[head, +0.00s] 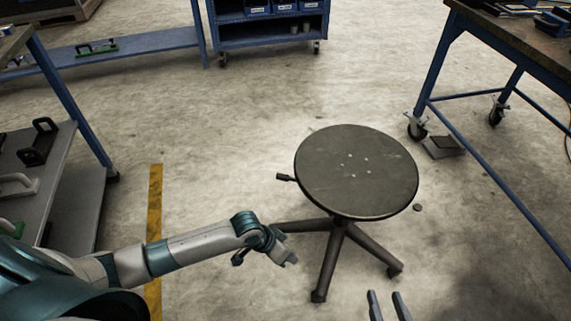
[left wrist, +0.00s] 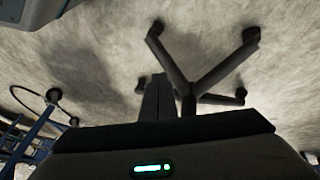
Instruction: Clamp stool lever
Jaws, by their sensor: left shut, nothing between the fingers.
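The stool (head: 357,172) stands upright on the floor, with a round dark seat and splayed legs. Its lever (head: 285,177) sticks out to the left from under the seat, with a dark paddle end. My left gripper (head: 292,260) is shut and empty, below the lever in the picture and beside a left leg, apart from the lever. In the left wrist view the stool's legs (left wrist: 177,62) appear inverted beyond my left gripper (left wrist: 155,84); the lever cannot be made out there. My right gripper (head: 387,293) shows two separated fingers at the bottom edge, open and empty.
A blue-framed workbench (head: 535,48) on casters stands at the right. A grey shelf (head: 80,185) with handled items is at the left. A blue cart (head: 267,33) stands at the back. The floor around the stool is mostly clear, with a yellow stripe (head: 155,200) left.

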